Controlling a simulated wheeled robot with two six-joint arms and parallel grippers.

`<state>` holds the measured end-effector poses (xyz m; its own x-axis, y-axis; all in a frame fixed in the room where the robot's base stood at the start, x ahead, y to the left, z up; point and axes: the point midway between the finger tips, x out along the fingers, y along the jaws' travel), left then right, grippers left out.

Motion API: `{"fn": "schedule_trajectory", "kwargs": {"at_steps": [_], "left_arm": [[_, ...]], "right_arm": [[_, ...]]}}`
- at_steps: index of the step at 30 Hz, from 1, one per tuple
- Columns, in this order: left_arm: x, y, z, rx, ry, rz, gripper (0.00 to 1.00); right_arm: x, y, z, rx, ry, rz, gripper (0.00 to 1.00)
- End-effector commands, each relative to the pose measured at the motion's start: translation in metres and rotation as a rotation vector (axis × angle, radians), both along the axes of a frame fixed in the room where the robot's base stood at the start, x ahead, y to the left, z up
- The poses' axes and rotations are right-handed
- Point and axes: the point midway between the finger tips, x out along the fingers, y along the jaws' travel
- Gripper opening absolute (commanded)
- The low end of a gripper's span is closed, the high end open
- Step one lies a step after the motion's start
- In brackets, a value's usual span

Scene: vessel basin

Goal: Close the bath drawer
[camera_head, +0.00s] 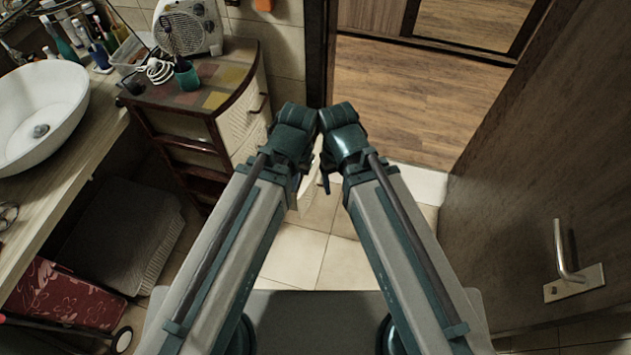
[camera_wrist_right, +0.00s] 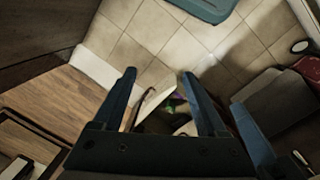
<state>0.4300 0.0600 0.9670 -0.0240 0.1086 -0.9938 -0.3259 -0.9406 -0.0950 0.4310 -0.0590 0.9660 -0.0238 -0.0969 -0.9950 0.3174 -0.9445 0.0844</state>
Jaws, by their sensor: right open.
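The bath drawer belongs to the cabinet (camera_head: 180,125) with the tiled top and pale, curved fronts. In the right wrist view an open drawer (camera_wrist_right: 157,92) shows between my fingers, with a pale front, a dark curved handle and small coloured items inside. In the head view my wrists hide most of it; a pale part (camera_head: 304,203) shows under them. My right gripper (camera_wrist_right: 159,76) is open and empty, pointing down above the drawer front. It also shows in the head view (camera_head: 326,183). My left gripper is mostly hidden under its wrist, beside the right one.
A washbasin (camera_head: 38,110) is at the left, above a dark hamper (camera_head: 120,238). A brown door (camera_head: 545,180) stands at the right. Tiled floor (camera_head: 295,255) lies clear between my arms.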

Motion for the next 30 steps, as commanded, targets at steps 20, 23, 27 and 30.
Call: {"fn": "schedule_trajectory", "kwargs": {"at_steps": [20,23,27,30], "left_arm": [[0.001,0.001,-0.228,0.004,-0.002,-0.004,0.00],[0.001,0.001,-0.261,0.005,-0.002,-0.005,0.00],[0.001,0.001,-0.307,0.006,-0.003,-0.006,0.00],[0.001,0.001,-0.339,0.007,-0.004,-0.007,0.00]], "right_arm": [[0.072,0.013,-0.217,0.435,-0.054,-0.359,0.00],[0.086,0.011,-0.244,0.504,-0.065,-0.420,0.00],[0.105,0.008,-0.280,0.602,-0.082,-0.507,0.00],[0.119,0.004,-0.305,0.672,-0.094,-0.571,0.00]]}}
